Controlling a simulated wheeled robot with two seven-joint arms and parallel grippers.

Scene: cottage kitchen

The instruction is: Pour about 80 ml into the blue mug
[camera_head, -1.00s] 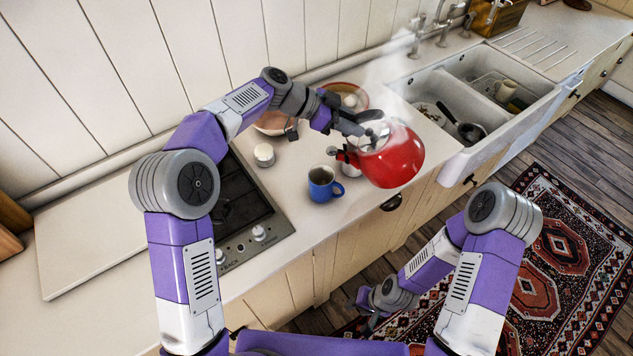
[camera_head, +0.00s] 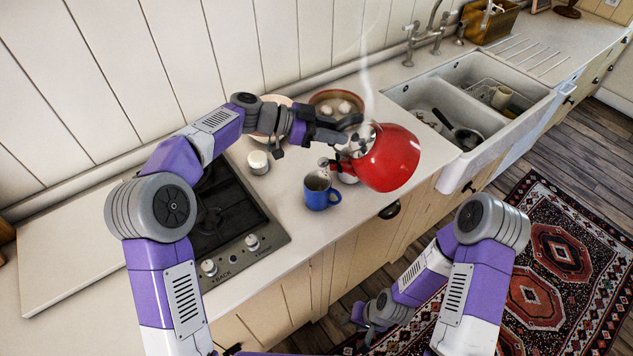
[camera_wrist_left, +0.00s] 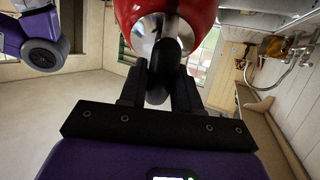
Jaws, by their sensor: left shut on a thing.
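The blue mug (camera_head: 321,198) stands upright on the counter, right of the hob; its inside is too dark to judge the level. My left gripper (camera_head: 349,133) is shut on the handle of the red kettle (camera_head: 396,162) and holds it above the counter, right of the mug. The kettle's spout points left and its tip is just above and behind the mug's rim. No stream of liquid can be made out. The left wrist view shows the red kettle body (camera_wrist_left: 201,12) beyond the fingers (camera_wrist_left: 158,88). My right gripper (camera_head: 371,314) hangs low in front of the cabinets, its jaws unclear.
A white-topped jar (camera_head: 258,162) stands beside the hob (camera_head: 217,218). A brown bowl (camera_head: 315,101) with pale round things and a pale bowl (camera_head: 263,132) stand behind the arm. A white object (camera_head: 349,178) sits under the kettle. The sink (camera_head: 470,105) is at the right.

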